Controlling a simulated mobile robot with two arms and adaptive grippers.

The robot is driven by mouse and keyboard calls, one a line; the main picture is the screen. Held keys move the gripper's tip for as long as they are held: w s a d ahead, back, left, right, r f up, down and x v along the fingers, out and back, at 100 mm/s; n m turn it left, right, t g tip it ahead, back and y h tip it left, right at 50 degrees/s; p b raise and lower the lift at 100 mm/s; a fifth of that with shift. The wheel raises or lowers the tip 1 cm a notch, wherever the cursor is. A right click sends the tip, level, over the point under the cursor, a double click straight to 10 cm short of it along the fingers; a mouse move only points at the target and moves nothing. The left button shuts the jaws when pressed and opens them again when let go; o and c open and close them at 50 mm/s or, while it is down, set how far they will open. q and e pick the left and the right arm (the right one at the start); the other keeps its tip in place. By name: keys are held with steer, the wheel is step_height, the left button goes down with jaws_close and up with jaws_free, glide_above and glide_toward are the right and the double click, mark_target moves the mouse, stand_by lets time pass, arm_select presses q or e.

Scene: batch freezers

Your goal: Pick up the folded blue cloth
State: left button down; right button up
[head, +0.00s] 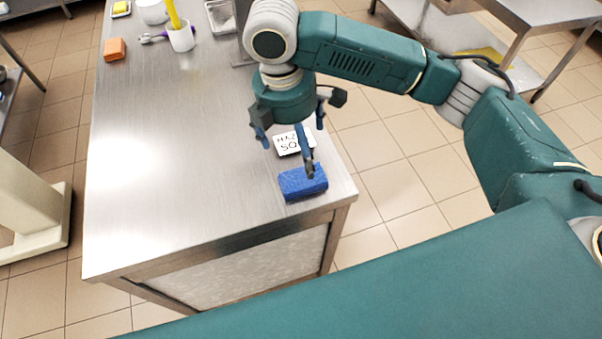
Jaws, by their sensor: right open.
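The folded blue cloth (302,184) lies on the steel table top near its front right corner. My right gripper (296,150) points down above and just behind the cloth, its fingers spread and empty. One dark fingertip shows in front of the cloth's far edge and hides a little of it. I cannot tell whether that finger touches the cloth. My left gripper is not in the head view.
A white label card (293,142) with dark print lies behind the cloth, partly hidden by a finger. An orange block (115,49), a white cup (181,37) with a yellow handle and a metal tray (220,15) stand farther back. The table's (175,190) front left is clear.

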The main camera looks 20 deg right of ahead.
mark_target(301, 173)
steer(key=f, duration=0.3)
steer(key=shift+d+f, duration=0.2)
steer(key=shift+f, duration=0.2)
step_height(301, 173, down, 5)
steer(key=shift+r+p, duration=0.15)
steer(key=shift+p, duration=1.05)
steer(key=shift+d+f, duration=0.1)
steer(key=shift+f, duration=0.4)
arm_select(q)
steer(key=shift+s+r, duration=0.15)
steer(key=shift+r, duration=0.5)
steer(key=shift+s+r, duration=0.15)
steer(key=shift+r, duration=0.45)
arm_select(e)
steer(key=c, duration=1.3)
